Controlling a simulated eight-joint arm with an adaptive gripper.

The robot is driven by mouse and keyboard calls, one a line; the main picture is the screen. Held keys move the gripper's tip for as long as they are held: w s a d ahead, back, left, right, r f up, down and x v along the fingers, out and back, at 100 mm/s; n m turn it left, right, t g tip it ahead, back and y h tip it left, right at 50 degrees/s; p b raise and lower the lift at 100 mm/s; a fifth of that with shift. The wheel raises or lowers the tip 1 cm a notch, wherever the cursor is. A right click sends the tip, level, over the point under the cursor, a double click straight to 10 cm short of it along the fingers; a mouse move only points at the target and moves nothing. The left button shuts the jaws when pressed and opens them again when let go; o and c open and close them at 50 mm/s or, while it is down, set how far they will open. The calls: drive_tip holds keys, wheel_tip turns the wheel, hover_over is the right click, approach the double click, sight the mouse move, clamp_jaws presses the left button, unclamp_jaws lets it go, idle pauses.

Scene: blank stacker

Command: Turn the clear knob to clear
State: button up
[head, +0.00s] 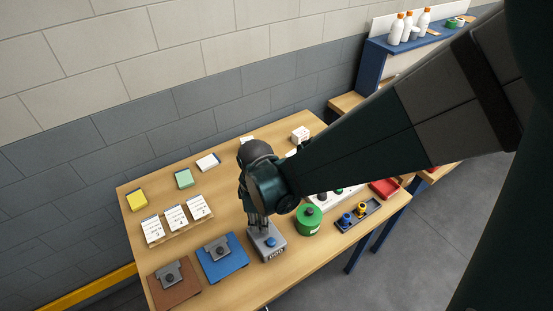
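No knob with a readable "clear" label can be made out. A white panel (345,195) with small dark and green controls lies behind and right of my arm, partly hidden by it. A grey box (272,255) with a blue round top piece (271,242) stands at the table's front. My gripper (259,226) points down at the back of this box; I cannot tell whether it touches it. Its fingertips are too small and dark to show whether they are open or shut.
The wooden table (225,286) also bears a blue plate (235,268), a brown plate (190,290), a green round container (308,228), a dark tray (372,220) with blue and yellow pieces, and white numbered cards (176,216). A blue shelf (375,58) with bottles stands behind.

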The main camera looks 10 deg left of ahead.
drive_tip(key=shift+o, duration=1)
drive_tip(key=shift+r, duration=0.1)
wheel_tip(320, 180, up, 12)
idle(0.4)
drive_tip(key=shift+f+p, duration=0.2)
drive_tip(key=shift+p, duration=0.2)
wheel_tip(320, 180, down, 4)
drive_tip(key=m+p, duration=0.1)
drive_tip(key=p, duration=0.4)
drive_tip(key=shift+r, duration=0.15)
drive_tip(key=shift+f, duration=0.2)
drive_tip(key=shift+f, duration=0.15)
